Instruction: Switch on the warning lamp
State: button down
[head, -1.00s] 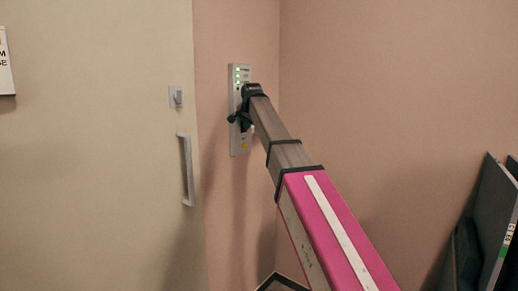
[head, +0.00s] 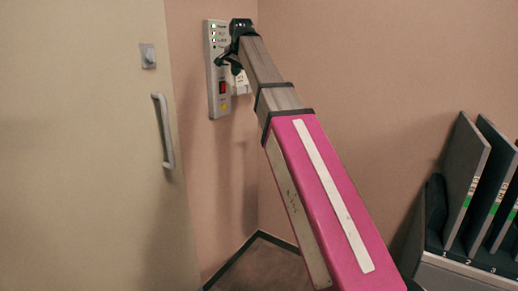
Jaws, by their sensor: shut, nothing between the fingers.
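A narrow grey control panel (head: 212,75) is fixed upright on the pink wall, right of the door. It has several small lit lights (head: 213,33) at its top, a red rocker switch (head: 222,87) lower down and a yellow round button (head: 224,106) near its bottom. My gripper (head: 219,62) is shut and empty, in front of the panel just above the red switch. I cannot tell whether it touches the panel. My wrist hides part of the panel's upper right edge. I cannot make out a separate warning lamp.
A cream door (head: 80,150) with a grey handle (head: 163,130) and a small lock plate (head: 148,55) is at left. A white fitting (head: 240,83) shows beside my wrist. A rack (head: 470,270) of dark upright boards (head: 466,180) stands at lower right.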

jog(key=s+d+f+n+g, duration=0.1)
jog(key=d+f, duration=0.2)
jog(key=f, duration=0.7)
jog(key=s+d+f+g, duration=0.1)
jog(key=d+f, duration=0.1)
jog(key=f, duration=0.9)
jog(key=s+d+f+n+h, duration=0.1)
jog(key=d+f, duration=0.2)
jog(key=f, duration=0.8)
jog(key=shift+d+n+g, duration=0.3)
jog(key=shift+d+g, duration=0.05)
jog(key=shift+g, duration=0.05)
jog(key=s+d+f+n+g, duration=0.1)
jog(key=s+d+f, duration=0.2)
jog(key=s+f, duration=0.4)
jog(key=s+d+f+n+g, duration=0.1)
jog(key=s+d+f, duration=0.3)
jog(key=s+f, duration=0.4)
jog(key=s+d+f+n+g, duration=0.1)
jog(key=s+f, duration=0.6)
jog(key=f, duration=1)
jog(key=d+g, duration=0.1)
jog(key=d, duration=0.1)
jog(key=shift+s+d+f+n+h, duration=0.15)
jog(key=shift+s+d+n+h, duration=0.15)
jog(key=shift+s+d+n, duration=0.1)
